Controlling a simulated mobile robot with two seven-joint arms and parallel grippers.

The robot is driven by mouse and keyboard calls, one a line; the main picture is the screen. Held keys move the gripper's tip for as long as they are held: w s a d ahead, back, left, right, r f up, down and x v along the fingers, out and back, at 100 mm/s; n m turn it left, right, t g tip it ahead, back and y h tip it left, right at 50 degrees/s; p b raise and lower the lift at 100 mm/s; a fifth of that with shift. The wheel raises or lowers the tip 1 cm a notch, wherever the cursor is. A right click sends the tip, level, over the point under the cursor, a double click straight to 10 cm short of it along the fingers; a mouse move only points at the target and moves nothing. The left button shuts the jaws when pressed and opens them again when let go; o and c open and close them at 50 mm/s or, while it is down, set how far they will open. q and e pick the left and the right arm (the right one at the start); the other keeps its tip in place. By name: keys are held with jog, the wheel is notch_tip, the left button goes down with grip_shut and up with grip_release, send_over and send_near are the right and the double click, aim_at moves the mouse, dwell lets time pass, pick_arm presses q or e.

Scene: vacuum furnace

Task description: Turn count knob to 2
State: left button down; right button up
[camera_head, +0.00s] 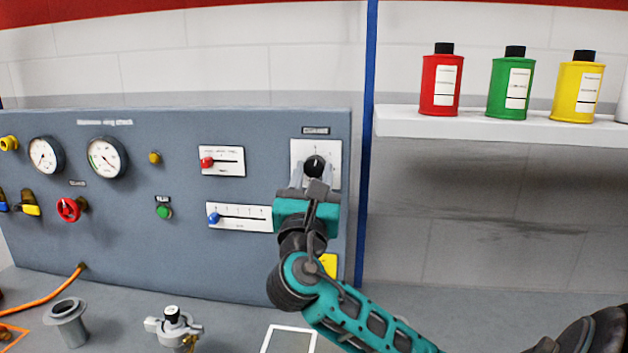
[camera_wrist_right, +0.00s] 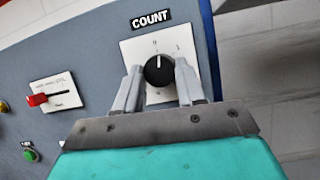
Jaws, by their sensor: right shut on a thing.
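The count knob (camera_head: 315,166) is a round black dial with a white pointer line on a white plate (camera_head: 330,151) at the upper right of the grey panel. In the right wrist view the knob (camera_wrist_right: 159,71) sits under a "COUNT" label (camera_wrist_right: 151,19), its pointer aimed roughly straight up. Numbers on the plate are too small to read surely. My right gripper (camera_head: 311,181) is at the knob from below, its two fingers (camera_wrist_right: 160,88) on either side of it, shut on it. My left gripper is not in view.
The grey panel (camera_head: 120,238) also carries a red slider (camera_head: 207,162), a blue slider (camera_head: 214,218), a green button (camera_head: 164,212), gauges (camera_head: 106,157) and a red valve (camera_head: 69,209). A shelf (camera_head: 470,125) with several bottles is to the right. Metal fittings (camera_head: 173,325) stand in front.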

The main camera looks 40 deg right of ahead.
jog(key=m+g+h, duration=0.1)
jog(key=m, duration=0.2)
jog(key=m+g+h+b, duration=0.1)
jog(key=m+g, duration=0.1)
jog(key=m, duration=0.2)
jog(key=shift+w+a+f, duration=0.1)
jog(key=shift+w+a, duration=0.05)
jog(key=shift+w, duration=0.05)
jog(key=m+g, duration=0.1)
jog(key=m, duration=0.1)
jog(key=m+g+b, duration=0.1)
jog(key=m, duration=0.2)
jog(key=shift+w+a+g, duration=0.1)
jog(key=shift+g, duration=0.3)
jog(key=m+g, duration=0.1)
jog(key=m, duration=0.2)
jog(key=m+g, duration=0.1)
jog(key=m, duration=0.1)
jog(key=shift+r+m+g, duration=0.3)
jog(key=shift+w+a+r+m+g+y, duration=0.1)
jog(key=shift+m+g+y, duration=0.2)
jog(key=shift+m, duration=0.75)
jog(key=shift+r+m+g+y, duration=0.15)
jog(key=shift+m+y, duration=0.25)
jog(key=shift+m, duration=0.65)
jog(key=o, duration=1)
jog(key=shift+f, duration=0.1)
jog(key=shift+o, duration=0.2)
